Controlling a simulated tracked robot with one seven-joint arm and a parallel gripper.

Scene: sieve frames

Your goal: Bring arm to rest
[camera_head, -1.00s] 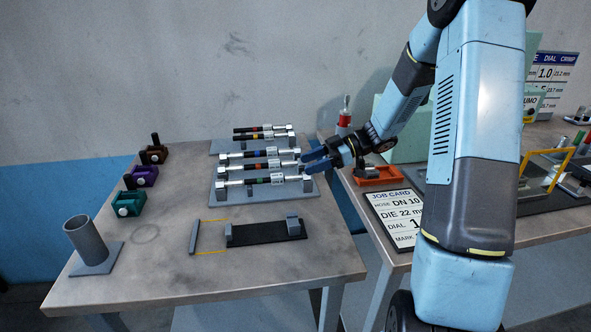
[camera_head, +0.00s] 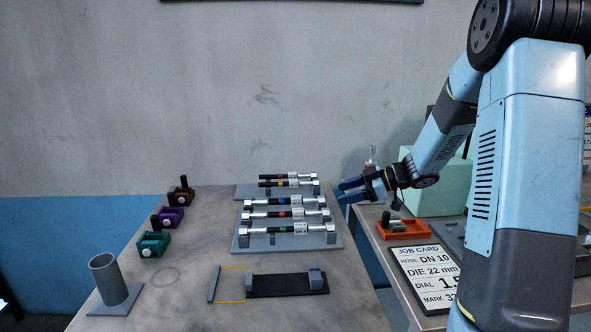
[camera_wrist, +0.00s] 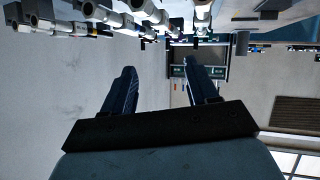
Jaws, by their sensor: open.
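My gripper (camera_head: 350,189) is at the right of the left table in the head view, with its blue fingers pointing left, just right of the rack of hose pieces. Its fingers also show in the wrist view (camera_wrist: 160,85), spread apart with nothing between them. The rack (camera_head: 290,241) on the left table holds several hoses with metal end fittings (camera_head: 300,214). My arm reaches in from the right side of the head view, bent at the elbow.
Brown, purple (camera_head: 167,217) and green (camera_head: 152,244) clamp-like blocks line the left table edge. A grey cup (camera_head: 106,278) and a black fixture (camera_head: 290,284) stand nearer. An orange tray (camera_head: 408,230), a job card (camera_head: 420,277) and a pale green machine (camera_head: 448,187) are on the right table.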

